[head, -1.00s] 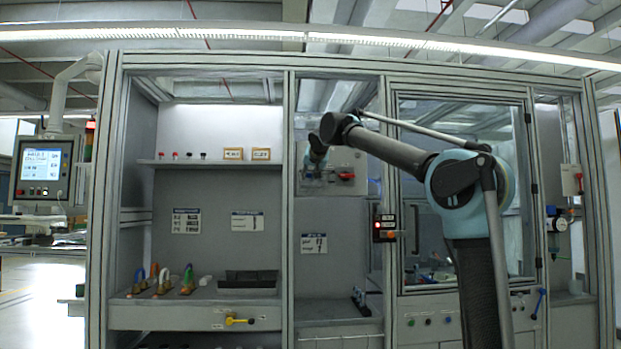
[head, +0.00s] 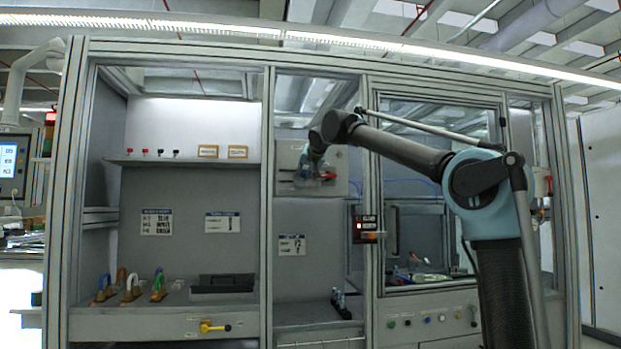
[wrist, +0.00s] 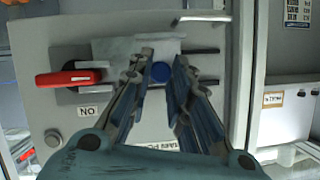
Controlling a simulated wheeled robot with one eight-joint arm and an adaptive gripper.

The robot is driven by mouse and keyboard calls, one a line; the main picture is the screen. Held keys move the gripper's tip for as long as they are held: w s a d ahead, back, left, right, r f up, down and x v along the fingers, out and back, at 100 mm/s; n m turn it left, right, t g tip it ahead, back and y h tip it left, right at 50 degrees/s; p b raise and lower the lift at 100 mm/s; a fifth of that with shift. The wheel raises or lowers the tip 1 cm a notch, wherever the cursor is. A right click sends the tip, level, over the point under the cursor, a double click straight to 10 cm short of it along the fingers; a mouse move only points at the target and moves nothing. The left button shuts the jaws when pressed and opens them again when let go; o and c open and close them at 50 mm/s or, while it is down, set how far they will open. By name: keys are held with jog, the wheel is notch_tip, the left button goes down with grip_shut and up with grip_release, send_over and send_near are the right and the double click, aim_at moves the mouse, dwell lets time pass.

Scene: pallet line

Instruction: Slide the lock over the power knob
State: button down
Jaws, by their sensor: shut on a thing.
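The power knob, a red handle (wrist: 68,78), is on a grey switch box (head: 338,160); it also shows in the head view (head: 327,176). The lock, a pale grey plate (wrist: 115,48) with a round blue grip (wrist: 161,72), sits on dark horizontal rails (wrist: 205,83). The fingers hide part of the plate.
A label reading ON upside down (wrist: 87,111) is below the knob in the wrist view. A bright metal handle (wrist: 205,18) and a cabinet post (wrist: 243,70) are close by. In the head view a frame post (head: 370,120) stands right of the box. Padlocks (head: 130,285) stand lower left.

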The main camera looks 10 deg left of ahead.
jog(key=shift+w+d, duration=0.15)
jog(key=shift+d, duration=0.15)
jog(key=c, duration=1.8)
grip_release()
jog(key=o, duration=0.3)
jog(key=shift+w+d, duration=0.1)
jog(key=shift+d, duration=0.1)
jog(key=shift+o, duration=0.2)
jog(key=shift+a, duration=0.1)
jog(key=shift+s, duration=0.2)
jog(key=v, duration=1.1)
jog(key=shift+s+d+r, duration=0.15)
jog(key=shift+s+d, duration=0.05)
jog(key=shift+d, duration=0.05)
